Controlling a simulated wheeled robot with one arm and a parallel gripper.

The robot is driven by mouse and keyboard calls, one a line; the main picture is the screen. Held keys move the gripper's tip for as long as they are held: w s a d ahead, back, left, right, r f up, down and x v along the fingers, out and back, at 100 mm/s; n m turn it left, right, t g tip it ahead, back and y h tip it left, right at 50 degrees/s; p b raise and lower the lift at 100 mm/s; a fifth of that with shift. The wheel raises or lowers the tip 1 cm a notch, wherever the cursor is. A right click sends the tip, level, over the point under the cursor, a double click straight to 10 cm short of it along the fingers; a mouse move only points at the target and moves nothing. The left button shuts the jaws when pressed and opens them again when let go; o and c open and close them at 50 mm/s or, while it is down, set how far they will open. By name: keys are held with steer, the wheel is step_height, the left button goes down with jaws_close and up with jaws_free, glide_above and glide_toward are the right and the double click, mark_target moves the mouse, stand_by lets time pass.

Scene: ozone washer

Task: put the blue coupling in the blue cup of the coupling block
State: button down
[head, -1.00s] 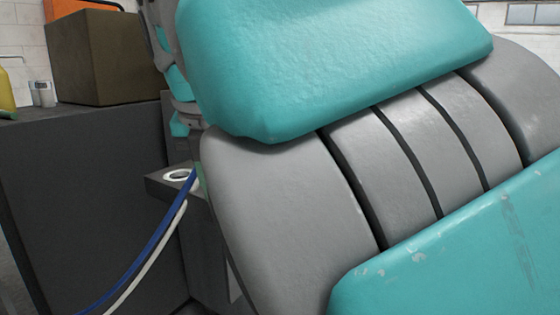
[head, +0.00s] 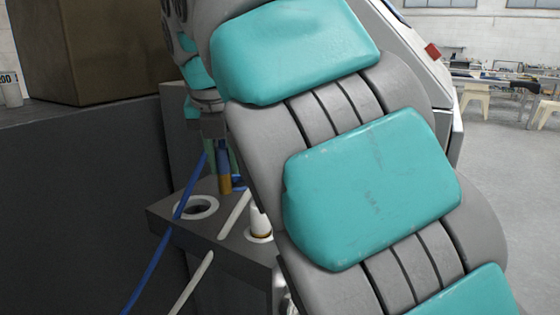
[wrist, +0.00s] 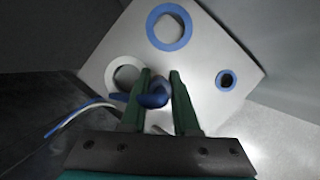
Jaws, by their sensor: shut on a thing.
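My gripper (wrist: 160,76) is shut on the blue coupling (wrist: 152,97), which sits between its green fingers. In the head view the blue coupling (head: 224,172) hangs roughly upright with a brass-coloured lower end, over or just behind the coupling block (head: 232,238); contact with the block cannot be told. In the wrist view the grey block face (wrist: 205,60) bears a large blue ring (wrist: 183,38) at the top, a smaller blue-ringed hole (wrist: 218,80) at the right and a white ring (wrist: 112,80) at the left. The coupling's tip is not over any ring in that view.
A white coupling (head: 260,220) stands in the block's front cup.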

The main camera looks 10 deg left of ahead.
steer(key=shift+w+a+f, duration=0.15)
steer(key=shift+w+f, duration=0.6)
steer(key=shift+w, duration=0.7)
steer(key=shift+w+a+f, duration=0.1)
steer(key=shift+w+f, duration=0.6)
steer(key=shift+w, duration=0.8)
steer(key=shift+w+a+f, duration=0.15)
steer(key=shift+w+f, duration=0.6)
steer(key=shift+w, duration=0.7)
steer(key=shift+f+b, duration=0.45)
steer(key=shift+b, duration=0.1)
steer(key=shift+f, duration=0.2)
steer(key=c, duration=0.7)
jaws_free()
steer(key=shift+o, duration=0.2)
